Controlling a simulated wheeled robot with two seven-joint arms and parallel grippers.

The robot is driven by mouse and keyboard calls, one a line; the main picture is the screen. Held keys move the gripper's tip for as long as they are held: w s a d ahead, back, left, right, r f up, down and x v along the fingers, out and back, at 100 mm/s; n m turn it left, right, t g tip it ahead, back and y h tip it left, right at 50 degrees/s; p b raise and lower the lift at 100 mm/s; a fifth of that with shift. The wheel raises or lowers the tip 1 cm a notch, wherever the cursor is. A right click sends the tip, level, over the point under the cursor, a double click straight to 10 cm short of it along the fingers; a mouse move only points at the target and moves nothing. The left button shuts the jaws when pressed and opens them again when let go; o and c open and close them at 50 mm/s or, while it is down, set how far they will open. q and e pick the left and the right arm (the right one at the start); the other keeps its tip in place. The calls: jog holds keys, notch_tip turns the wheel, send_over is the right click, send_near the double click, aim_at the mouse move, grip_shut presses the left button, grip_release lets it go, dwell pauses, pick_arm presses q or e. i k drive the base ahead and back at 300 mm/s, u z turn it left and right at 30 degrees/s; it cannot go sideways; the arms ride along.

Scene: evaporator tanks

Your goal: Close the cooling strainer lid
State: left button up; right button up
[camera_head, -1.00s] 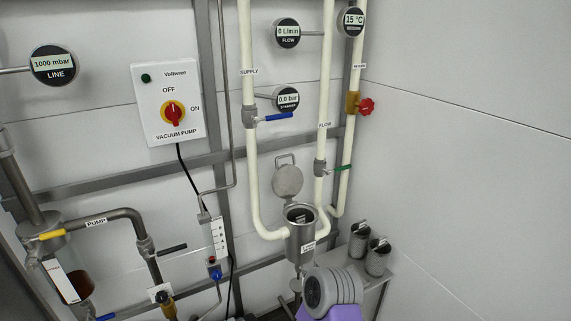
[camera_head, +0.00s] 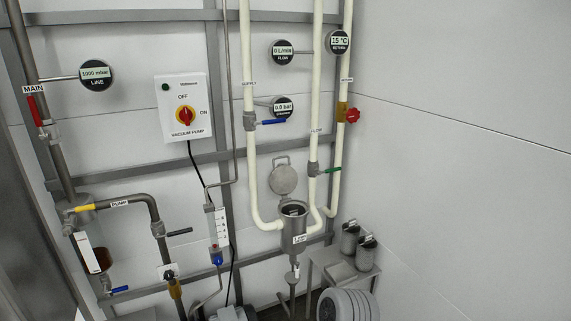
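The cooling strainer (camera_head: 295,232) is a grey metal cup with a white label, set low between the cream pipes. Its round grey lid (camera_head: 283,180) stands raised behind the cup, with a wire handle at its top, so the cup mouth is open. Something dark shows inside the mouth. Neither gripper shows in this view.
A blue-handled valve (camera_head: 270,123) and a green-handled valve (camera_head: 328,170) stick out from the pipes near the strainer. Two metal canisters (camera_head: 358,242) stand on a small shelf (camera_head: 345,270) to its right. The right wall is bare.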

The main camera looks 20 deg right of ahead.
aim_at(283, 180)
jog(key=z, duration=0.25)
jog(key=i, duration=1.15)
jog(key=u, duration=0.1)
